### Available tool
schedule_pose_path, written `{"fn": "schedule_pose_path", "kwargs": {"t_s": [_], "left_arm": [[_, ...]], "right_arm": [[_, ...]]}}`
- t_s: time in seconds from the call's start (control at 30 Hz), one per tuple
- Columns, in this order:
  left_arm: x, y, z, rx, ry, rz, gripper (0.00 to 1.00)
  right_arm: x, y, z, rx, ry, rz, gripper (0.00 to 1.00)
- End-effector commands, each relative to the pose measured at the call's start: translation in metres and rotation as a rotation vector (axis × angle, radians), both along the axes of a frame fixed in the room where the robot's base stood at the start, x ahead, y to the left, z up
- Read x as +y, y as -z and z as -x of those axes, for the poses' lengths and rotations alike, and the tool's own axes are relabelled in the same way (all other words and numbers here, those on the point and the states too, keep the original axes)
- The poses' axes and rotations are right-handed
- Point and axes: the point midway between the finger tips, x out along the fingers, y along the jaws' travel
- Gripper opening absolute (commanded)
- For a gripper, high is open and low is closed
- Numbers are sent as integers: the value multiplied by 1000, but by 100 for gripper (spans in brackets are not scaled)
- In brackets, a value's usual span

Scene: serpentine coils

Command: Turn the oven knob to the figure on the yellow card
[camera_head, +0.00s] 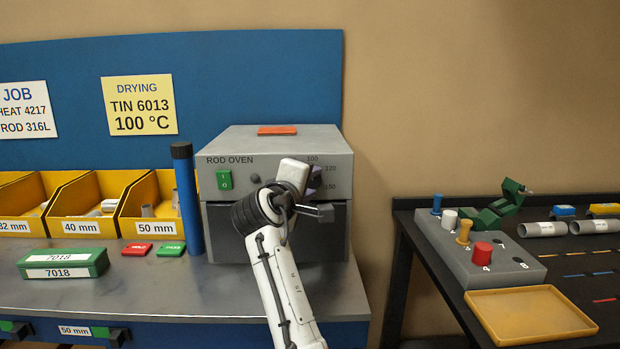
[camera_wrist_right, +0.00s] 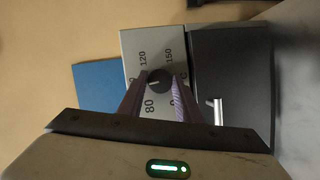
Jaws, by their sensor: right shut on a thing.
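The yellow card (camera_head: 140,104) on the blue back panel reads "DRYING TIN 6013 100 °C". The grey rod oven (camera_head: 225,148) stands on the bench; its dial shows 100, 120 and 150 in the head view. My right gripper (camera_head: 313,182) is at the oven's front, hiding the knob there. In the right wrist view its two fingers are shut on the dark round knob (camera_wrist_right: 159,78). A short white mark on the knob points left in that view, between 80 and 120. The 100 figure is hidden there. My left gripper is not in view.
A blue upright tube (camera_head: 187,200) stands close to the oven's left side. Yellow bins (camera_head: 85,226), a green box (camera_head: 63,263) and red and green tags lie left. An orange-red piece (camera_head: 277,131) lies on the oven. Another bench with a yellow tray (camera_head: 530,313) is right.

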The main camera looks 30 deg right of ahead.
Motion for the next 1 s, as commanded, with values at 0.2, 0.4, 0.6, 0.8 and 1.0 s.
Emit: {"fn": "schedule_pose_path", "kwargs": {"t_s": [0.2,0.4,0.6,0.8,1.0], "left_arm": [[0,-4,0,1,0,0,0],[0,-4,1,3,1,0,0],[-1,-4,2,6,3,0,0],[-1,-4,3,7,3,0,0],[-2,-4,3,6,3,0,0]], "right_arm": [[0,0,0,-26,-1,-45,9],[0,0,0,-34,0,-56,9],[0,0,0,-33,-1,-56,9],[0,0,0,-33,0,-54,50],[0,0,0,-33,0,-54,50]]}}
